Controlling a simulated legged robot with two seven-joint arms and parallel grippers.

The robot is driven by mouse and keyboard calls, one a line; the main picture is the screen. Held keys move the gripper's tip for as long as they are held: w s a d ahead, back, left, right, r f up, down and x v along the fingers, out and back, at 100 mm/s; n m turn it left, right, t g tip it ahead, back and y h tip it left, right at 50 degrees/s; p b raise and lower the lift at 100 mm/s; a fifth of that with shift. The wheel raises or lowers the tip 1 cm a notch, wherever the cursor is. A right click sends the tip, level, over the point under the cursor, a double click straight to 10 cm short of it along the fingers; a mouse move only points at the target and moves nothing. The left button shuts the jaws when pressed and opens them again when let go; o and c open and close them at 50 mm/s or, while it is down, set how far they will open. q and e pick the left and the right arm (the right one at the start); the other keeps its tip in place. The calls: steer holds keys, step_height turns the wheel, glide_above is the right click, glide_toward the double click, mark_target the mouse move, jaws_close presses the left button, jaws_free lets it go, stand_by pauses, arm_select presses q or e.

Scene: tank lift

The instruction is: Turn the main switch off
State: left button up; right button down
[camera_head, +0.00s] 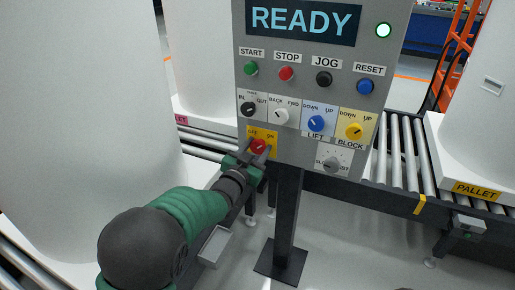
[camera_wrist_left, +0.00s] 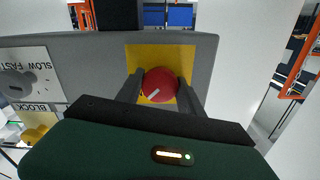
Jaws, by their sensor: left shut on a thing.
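The main switch is a red round knob (camera_head: 258,147) on a yellow plate marked OFF and ON, at the lower left of the grey control panel (camera_head: 296,130). My left gripper (camera_head: 257,152) is at the knob, its fingers on either side of it. In the left wrist view the red knob (camera_wrist_left: 160,85) sits between the two dark fingers (camera_wrist_left: 160,90), which are shut on it. A white mark on the knob points diagonally in that view. My right gripper is in neither view.
Push buttons and other knobs sit above and right of the switch. Roller conveyors (camera_head: 400,150) and large white tanks (camera_head: 75,120) stand around the panel post (camera_head: 287,215).

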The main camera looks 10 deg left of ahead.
arm_select(q)
steer(key=n+p, duration=0.1)
steer(key=n, duration=0.3)
steer(key=shift+n+p, duration=0.4)
steer(key=n+p, duration=0.1)
steer(key=n, duration=0.3)
steer(key=shift+a+n+p, duration=0.1)
steer(key=shift+n+p, duration=0.2)
steer(key=shift+p, duration=0.1)
steer(key=n+p, duration=0.2)
steer(key=n, duration=0.3)
steer(key=shift+f+n+p, duration=0.1)
steer(key=shift+n+p, duration=0.75)
steer(key=shift+n, duration=0.95)
steer(key=shift+f, duration=0.1)
steer(key=o, duration=1.4)
steer(key=shift+s, duration=0.1)
